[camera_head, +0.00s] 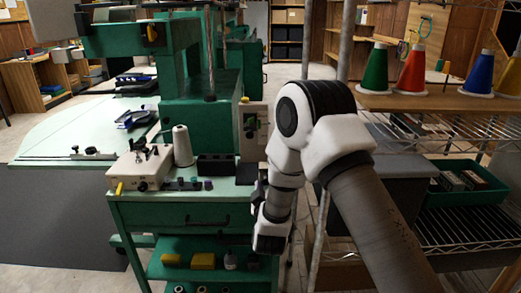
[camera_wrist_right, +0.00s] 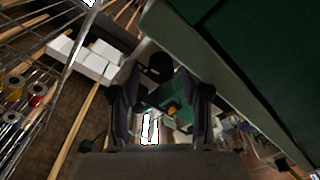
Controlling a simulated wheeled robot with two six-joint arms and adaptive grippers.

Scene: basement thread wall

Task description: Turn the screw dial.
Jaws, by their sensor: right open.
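The right gripper (camera_head: 259,187) is at the right end of the green bench, low beside the grey control panel (camera_head: 253,135), and mostly hidden by my own wrist. In the right wrist view the gripper (camera_wrist_right: 163,100) is open, its two dark fingers spread apart. A dark round knob (camera_wrist_right: 157,67), which looks like the screw dial, shows beyond and between the fingers. It appears apart from them, with nothing held. The head view shows small dark and green controls on the panel, but I cannot tell which is the dial. My left gripper is out of view.
A green drawer unit (camera_head: 180,218) carries a white thread cone (camera_head: 182,146) and a beige box (camera_head: 139,166). A metal post (camera_head: 321,225) stands just right of my right wrist. A wooden shelf (camera_head: 425,101) at right holds coloured cones. Open floor lies behind, at centre.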

